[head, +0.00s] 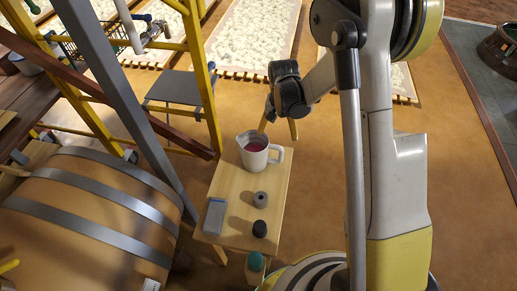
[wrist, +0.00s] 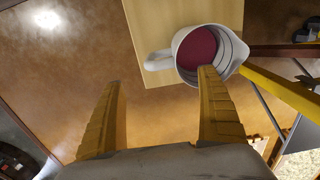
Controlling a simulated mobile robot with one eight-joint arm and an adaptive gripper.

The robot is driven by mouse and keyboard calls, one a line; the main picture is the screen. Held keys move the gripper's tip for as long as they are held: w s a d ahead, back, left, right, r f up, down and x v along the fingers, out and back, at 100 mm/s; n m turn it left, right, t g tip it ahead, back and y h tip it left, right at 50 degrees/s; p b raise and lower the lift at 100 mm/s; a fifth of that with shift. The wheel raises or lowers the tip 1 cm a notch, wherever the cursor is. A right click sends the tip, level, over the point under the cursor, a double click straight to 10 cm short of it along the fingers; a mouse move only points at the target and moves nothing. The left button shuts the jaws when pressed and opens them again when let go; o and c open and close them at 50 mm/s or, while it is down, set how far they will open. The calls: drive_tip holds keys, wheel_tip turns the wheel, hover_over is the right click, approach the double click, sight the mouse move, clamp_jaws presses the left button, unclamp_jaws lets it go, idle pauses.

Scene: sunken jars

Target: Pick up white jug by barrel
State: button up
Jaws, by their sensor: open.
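The white jug (head: 254,152) stands upright on a small wooden table (head: 232,189) beside the barrel (head: 84,220). It holds dark red liquid, and its handle points right in the head view. My gripper (head: 281,128) is above and behind the jug in the head view, apart from it. In the wrist view the jug (wrist: 205,52) is beyond the right fingertip, with its handle pointing left. My open gripper (wrist: 160,76) shows two yellow fingers spread wide with nothing between them. Part of the jug's near side is hidden by the right finger.
On the table are a grey ring (head: 260,198), a dark round piece (head: 259,228) and a grey tray (head: 214,216). A yellow-legged frame (head: 206,85) stands behind left. A teal-topped item (head: 255,262) is at the table's front. Open floor (head: 330,190) lies right.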

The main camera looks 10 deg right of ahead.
sight(276, 146)
drive_tip(key=f+b, duration=0.1)
drive_tip(key=f, duration=0.2)
drive_tip(key=f+b, duration=0.2)
drive_tip(key=f, duration=0.1)
drive_tip(key=f+b, duration=0.2)
drive_tip(key=f, duration=0.2)
drive_tip(key=shift+s+a, duration=0.2)
drive_tip(key=shift+a, duration=0.05)
drive_tip(key=shift+r, duration=0.2)
drive_tip(key=c, duration=1.5)
